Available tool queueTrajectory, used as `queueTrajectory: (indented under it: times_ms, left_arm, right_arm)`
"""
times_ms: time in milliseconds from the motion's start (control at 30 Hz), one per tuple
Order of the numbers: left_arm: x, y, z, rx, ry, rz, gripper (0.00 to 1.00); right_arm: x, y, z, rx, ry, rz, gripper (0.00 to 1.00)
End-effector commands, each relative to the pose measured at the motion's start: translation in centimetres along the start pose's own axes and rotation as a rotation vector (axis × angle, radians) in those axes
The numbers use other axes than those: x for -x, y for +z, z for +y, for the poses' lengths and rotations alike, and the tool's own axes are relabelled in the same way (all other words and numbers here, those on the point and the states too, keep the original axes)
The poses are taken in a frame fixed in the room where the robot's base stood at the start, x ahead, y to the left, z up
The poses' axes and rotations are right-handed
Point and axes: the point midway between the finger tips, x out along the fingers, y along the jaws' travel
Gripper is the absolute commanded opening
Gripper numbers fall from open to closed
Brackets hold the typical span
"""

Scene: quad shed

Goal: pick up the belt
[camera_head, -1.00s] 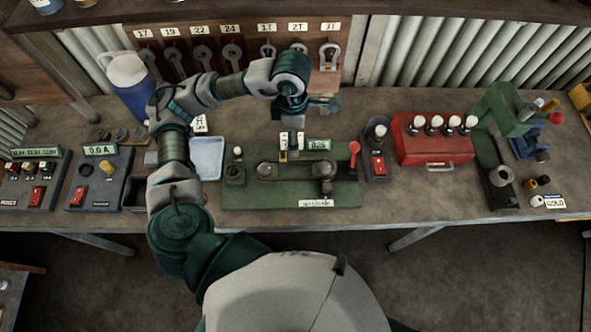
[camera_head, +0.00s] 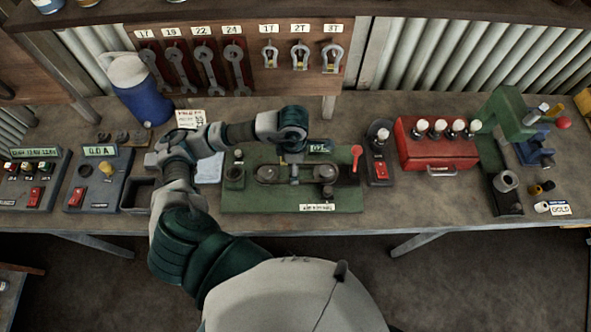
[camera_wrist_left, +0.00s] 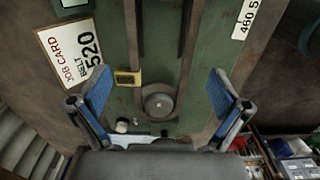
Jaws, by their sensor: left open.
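The dark belt (camera_head: 308,183) is looped around two round pulleys on a green bench plate (camera_head: 235,203) in the head view. In the left wrist view, its two strands (camera_wrist_left: 186,55) run up the picture from a grey pulley (camera_wrist_left: 158,103). My left gripper (camera_head: 293,177) hangs over the plate between the two pulleys, its fingers small and partly hidden by the wrist. In the left wrist view, my left gripper (camera_wrist_left: 158,97) is open, with one blue-padded finger on either side of the strands. Nothing is held between them. My right gripper is not in view.
A job card (camera_wrist_left: 75,52) reading "BELT 520" shows beside the plate in the wrist view. A red-handled lever (camera_head: 356,156) and red box (camera_head: 436,148) stand to the right. A pale tray (camera_head: 208,172) is left of the plate, partly behind my arm. The front bench edge is clear.

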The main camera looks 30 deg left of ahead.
Motion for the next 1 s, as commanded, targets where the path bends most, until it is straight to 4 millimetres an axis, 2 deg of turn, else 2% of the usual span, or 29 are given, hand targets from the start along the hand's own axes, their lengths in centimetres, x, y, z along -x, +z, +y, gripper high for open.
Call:
queueTrajectory:
  times_ms: [100, 233, 1000]
  left_arm:
    - [-1.8, -0.1, 0.0, 0.002, -0.002, 0.001, 1.0]
    - [-2.7, 0.0, 0.0, 0.001, 0.0, 0.001, 1.0]
    - [-3.1, 0.0, 0.0, 0.0, 0.001, 0.0, 1.0]
  right_arm:
    - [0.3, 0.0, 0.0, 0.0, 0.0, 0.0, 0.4]
    - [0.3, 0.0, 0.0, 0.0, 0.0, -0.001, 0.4]
    - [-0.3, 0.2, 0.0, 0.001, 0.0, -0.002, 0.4]
